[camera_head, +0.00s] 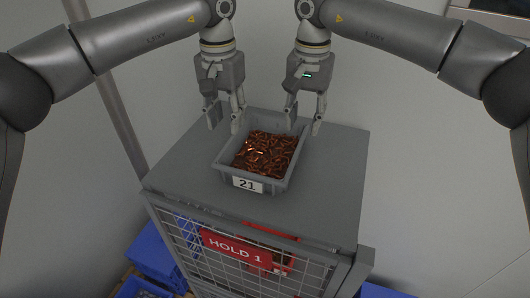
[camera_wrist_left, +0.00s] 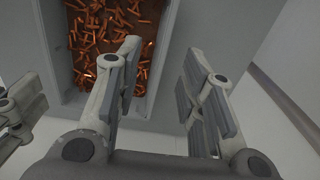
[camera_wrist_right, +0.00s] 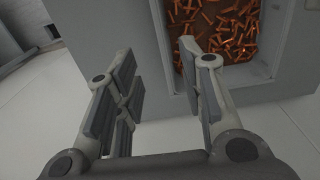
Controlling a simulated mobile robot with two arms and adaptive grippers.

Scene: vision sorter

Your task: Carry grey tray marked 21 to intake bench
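The grey tray marked 21 (camera_head: 222,170) sits on top of a grey cabinet and is filled with small copper-coloured pieces (camera_head: 265,152). Its white 21 label faces the front. My left gripper (camera_head: 225,128) is open above the tray's left rear side; in the left wrist view its fingers (camera_wrist_left: 160,95) are spread, one near the tray wall (camera_wrist_left: 172,50). My right gripper (camera_head: 303,130) is open above the tray's right rear side; in the right wrist view its fingers (camera_wrist_right: 165,95) are apart beside the tray wall (camera_wrist_right: 165,40). I cannot tell whether any finger touches the tray. The intake bench is not recognisable.
The cabinet top is otherwise clear. A pale wall lies behind.

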